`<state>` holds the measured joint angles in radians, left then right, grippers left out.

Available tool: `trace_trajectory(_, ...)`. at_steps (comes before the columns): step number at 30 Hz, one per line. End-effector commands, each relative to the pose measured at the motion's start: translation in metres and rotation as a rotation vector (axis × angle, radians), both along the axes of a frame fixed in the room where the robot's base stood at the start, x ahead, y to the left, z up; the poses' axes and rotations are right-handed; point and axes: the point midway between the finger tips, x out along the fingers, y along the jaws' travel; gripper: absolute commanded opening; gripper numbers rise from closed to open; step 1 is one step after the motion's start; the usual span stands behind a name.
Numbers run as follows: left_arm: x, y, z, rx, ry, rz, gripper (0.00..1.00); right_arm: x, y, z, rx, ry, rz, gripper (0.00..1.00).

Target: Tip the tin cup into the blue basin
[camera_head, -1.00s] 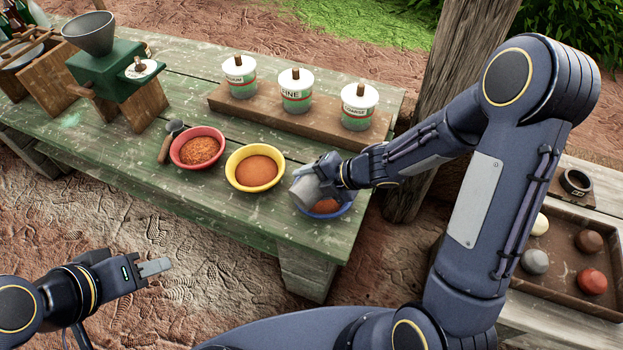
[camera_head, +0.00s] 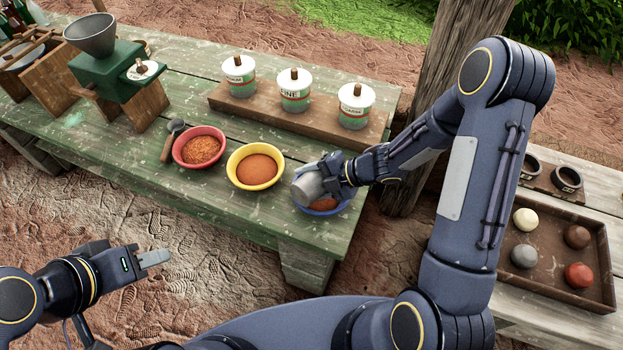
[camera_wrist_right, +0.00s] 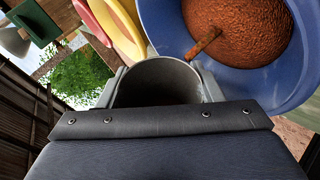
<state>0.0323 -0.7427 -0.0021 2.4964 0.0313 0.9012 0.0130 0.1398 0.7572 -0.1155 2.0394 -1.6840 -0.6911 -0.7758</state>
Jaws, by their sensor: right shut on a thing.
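The grey tin cup (camera_head: 309,187) is held tilted over the blue basin (camera_head: 338,209). My right gripper (camera_head: 330,178) is shut on the cup. In the right wrist view the cup (camera_wrist_right: 160,82) shows its dark inside, and a thin reddish-brown stream (camera_wrist_right: 204,42) runs between its rim and the basin (camera_wrist_right: 262,88). Reddish-brown grainy material (camera_wrist_right: 240,25) lies in the basin. In the head view the cup and gripper hide part of the basin. My left gripper (camera_head: 155,257) is empty, in front of the table; its fingers look close together, but I cannot tell whether they are shut.
A yellow bowl (camera_head: 233,178) and a red bowl (camera_head: 180,157) of orange-brown powder stand left of the basin. A scoop (camera_head: 170,140) lies beside the red bowl. Lidded jars (camera_head: 294,95) stand behind on a board. A post (camera_head: 450,65) rises beside the table's right end.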

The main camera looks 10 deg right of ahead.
Motion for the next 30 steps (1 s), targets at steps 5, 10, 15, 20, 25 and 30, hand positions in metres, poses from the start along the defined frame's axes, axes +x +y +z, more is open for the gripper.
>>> trace_trajectory(5, 0.0, 0.0, 0.008, 0.0, 0.0, 0.0, 0.36, 0.0, -0.001, 0.002, 0.035, 0.025, -0.001, 0.4)
trace_trajectory(10, 0.0, 0.0, 0.009, 0.0, 0.0, 0.0, 0.36, 0.001, -0.001, 0.002, 0.049, 0.034, 0.0, 0.4)
trace_trajectory(15, 0.0, 0.0, 0.015, 0.0, 0.0, 0.0, 0.36, 0.001, -0.001, 0.009, 0.049, 0.033, 0.001, 0.4)
trace_trajectory(20, 0.0, 0.0, 0.021, 0.0, 0.0, 0.0, 0.36, 0.001, -0.001, 0.016, 0.049, 0.033, 0.001, 0.4)
trace_trajectory(25, 0.0, 0.0, 0.02, 0.0, 0.0, 0.0, 0.36, 0.001, -0.001, 0.016, 0.049, 0.033, 0.001, 0.4)
trace_trajectory(30, 0.0, 0.0, 0.02, 0.0, 0.0, 0.0, 0.36, 0.001, 0.0, 0.017, 0.049, 0.032, -0.006, 0.4)
